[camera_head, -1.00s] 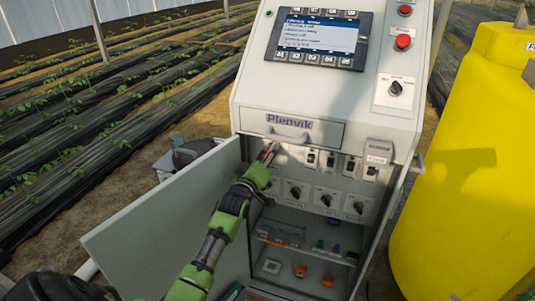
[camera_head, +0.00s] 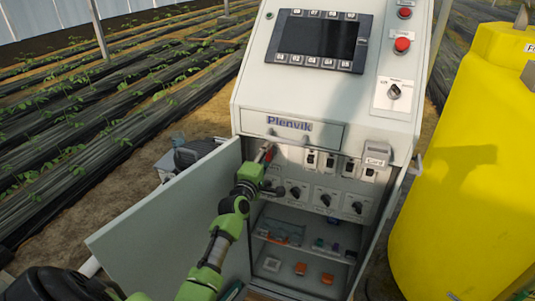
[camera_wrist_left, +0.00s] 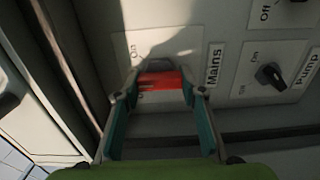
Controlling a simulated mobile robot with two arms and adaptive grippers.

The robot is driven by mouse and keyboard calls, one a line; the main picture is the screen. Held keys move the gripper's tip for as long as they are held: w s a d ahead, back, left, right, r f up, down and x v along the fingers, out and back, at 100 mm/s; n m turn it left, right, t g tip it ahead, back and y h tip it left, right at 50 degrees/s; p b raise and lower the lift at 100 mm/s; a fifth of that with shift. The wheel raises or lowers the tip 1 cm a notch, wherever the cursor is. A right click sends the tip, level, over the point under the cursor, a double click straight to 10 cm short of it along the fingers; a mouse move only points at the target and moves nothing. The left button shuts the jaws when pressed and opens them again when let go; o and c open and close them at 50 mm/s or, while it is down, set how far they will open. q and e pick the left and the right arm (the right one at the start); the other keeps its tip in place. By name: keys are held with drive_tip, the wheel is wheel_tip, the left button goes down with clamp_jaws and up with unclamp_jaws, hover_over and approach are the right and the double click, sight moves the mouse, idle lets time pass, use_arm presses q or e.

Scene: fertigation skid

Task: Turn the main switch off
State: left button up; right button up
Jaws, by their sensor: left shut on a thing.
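The main switch has a red handle (camera_wrist_left: 161,81) on a pale plate labelled "Mains" (camera_wrist_left: 213,66) in the left wrist view. My left gripper (camera_wrist_left: 160,92) is shut on this handle, with one finger on each side. In the head view the gripper (camera_head: 265,159) is at the upper left of the open cabinet, and a bit of the red handle (camera_head: 269,151) shows at its tip. The fingers and a shadow partly hide the switch plate, so its off mark cannot be read. My right gripper is not in view.
The grey cabinet (camera_head: 255,90) has a dark screen (camera_head: 318,36) above. Beside my gripper are several black rotary switches, one labelled "Pump" (camera_wrist_left: 270,76). The open door (camera_head: 165,225) stands left of my arm. A yellow tank (camera_head: 465,170) is at right.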

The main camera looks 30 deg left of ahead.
use_arm(q)
drive_tip(key=n, duration=0.4)
drive_tip(key=shift+f+n, duration=0.1)
drive_tip(key=shift+n, duration=0.2)
drive_tip(key=shift+n+p, duration=0.4)
drive_tip(key=shift+n, duration=1.8)
drive_tip(key=o, duration=1.1)
drive_tip(key=shift+s, duration=0.1)
drive_tip(key=v, duration=1.2)
drive_tip(key=shift+d, duration=0.1)
